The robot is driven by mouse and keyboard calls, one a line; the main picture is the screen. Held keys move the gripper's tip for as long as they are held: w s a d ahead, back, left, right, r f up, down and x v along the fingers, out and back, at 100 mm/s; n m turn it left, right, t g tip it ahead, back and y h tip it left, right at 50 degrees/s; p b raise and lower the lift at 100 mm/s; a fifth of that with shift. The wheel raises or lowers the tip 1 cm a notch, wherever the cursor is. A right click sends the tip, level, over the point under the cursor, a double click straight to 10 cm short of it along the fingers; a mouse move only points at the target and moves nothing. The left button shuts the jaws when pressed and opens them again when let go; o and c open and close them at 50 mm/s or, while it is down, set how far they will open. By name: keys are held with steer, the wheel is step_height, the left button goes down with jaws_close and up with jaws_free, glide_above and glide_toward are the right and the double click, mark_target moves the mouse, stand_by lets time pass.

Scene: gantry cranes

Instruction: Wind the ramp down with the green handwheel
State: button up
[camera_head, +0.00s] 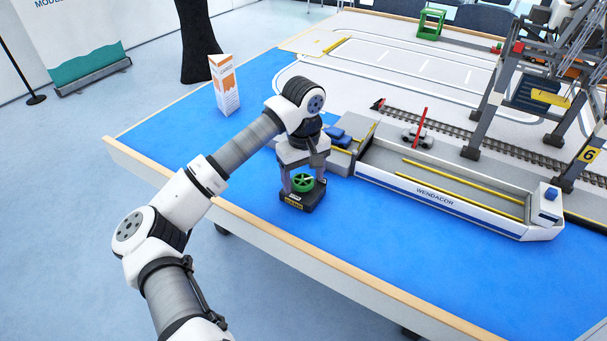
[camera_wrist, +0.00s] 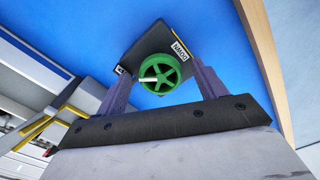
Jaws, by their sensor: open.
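The green handwheel (camera_head: 303,181) sits on top of a small black box (camera_head: 302,200) on the blue table surface. My gripper (camera_head: 303,187) points down over it, open, with one finger on each side of the wheel. In the wrist view, the spoked handwheel (camera_wrist: 160,74) shows between the two fingers of my gripper (camera_wrist: 163,88), with gaps on both sides. A pale mark lies on its left side. The black box carries a label (camera_wrist: 180,50) that seems to read DOWN. A grey, yellow-edged part, seemingly the ramp (camera_head: 345,157), is at the ship's left end, partly hidden by my gripper.
The long grey model ship (camera_head: 440,193) marked WENDACOR lies right of the box. Behind it are a rail track (camera_head: 440,124) and a crane (camera_head: 510,90). A white and orange carton (camera_head: 225,86) stands at the back left. The blue surface in front is clear.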

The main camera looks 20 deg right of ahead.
steer(key=c, duration=1)
